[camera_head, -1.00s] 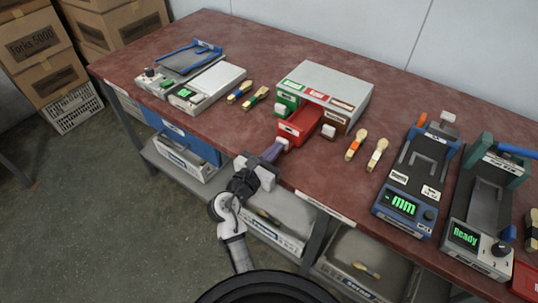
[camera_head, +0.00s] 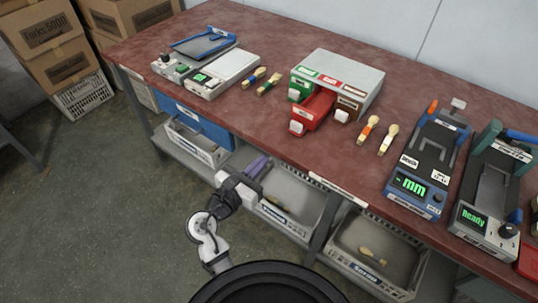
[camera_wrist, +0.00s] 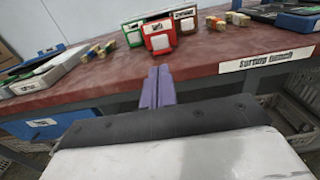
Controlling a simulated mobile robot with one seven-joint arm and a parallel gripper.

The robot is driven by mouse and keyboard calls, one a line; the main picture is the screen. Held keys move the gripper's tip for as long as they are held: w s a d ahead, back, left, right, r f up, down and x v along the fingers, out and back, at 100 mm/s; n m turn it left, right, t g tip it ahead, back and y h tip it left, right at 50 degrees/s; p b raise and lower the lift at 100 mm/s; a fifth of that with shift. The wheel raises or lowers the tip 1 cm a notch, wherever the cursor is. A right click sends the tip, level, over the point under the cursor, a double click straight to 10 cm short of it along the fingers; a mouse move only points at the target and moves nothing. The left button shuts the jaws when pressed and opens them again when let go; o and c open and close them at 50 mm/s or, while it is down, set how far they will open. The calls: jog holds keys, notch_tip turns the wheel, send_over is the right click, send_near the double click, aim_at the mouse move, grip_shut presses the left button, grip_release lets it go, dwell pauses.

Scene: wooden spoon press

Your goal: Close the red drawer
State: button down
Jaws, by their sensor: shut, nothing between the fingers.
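The red drawer (camera_head: 310,111) sits in the middle of a small grey drawer cabinet (camera_head: 352,72) on the table. It is pulled out toward the table's front edge, farther than the green drawer (camera_head: 300,90) on its left and the brown drawer (camera_head: 347,107) on its right. A white handle is on its front. The wrist view also shows the red drawer (camera_wrist: 160,37) ahead. My gripper (camera_head: 264,163) is shut and empty, in front of the table edge and apart from the drawer. Its purple fingers (camera_wrist: 157,88) lie together in the wrist view.
Wooden-handled spoons and brushes lie on both sides of the cabinet. Scales (camera_head: 205,70) stand at the left and press-like devices (camera_head: 428,165) at the right. A blue drawer (camera_head: 198,124) and white bins (camera_head: 285,222) are below the tabletop.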

jog(key=r+m+g+b, duration=0.1)
jog(key=m+g+b, duration=0.1)
jog(key=m, duration=1.1)
jog(key=n+g+y+b, duration=0.35)
jog(key=n+b, duration=0.35)
jog(key=n, duration=2.4)
send_near(296, 128)
jog(key=f, duration=0.2)
jog(key=w+f+p, duration=0.1)
jog(key=shift+d+f+t, duration=0.15)
jog(key=shift+d+t, duration=0.1)
jog(key=shift+d, duration=0.15)
jog(key=w+d, duration=0.1)
jog(key=w+d+p, duration=0.1)
jog(key=shift+w, duration=0.3)
jog(key=shift+w+d+f, duration=0.1)
jog(key=shift+w+d, duration=0.1)
jog(key=shift+w, duration=0.15)
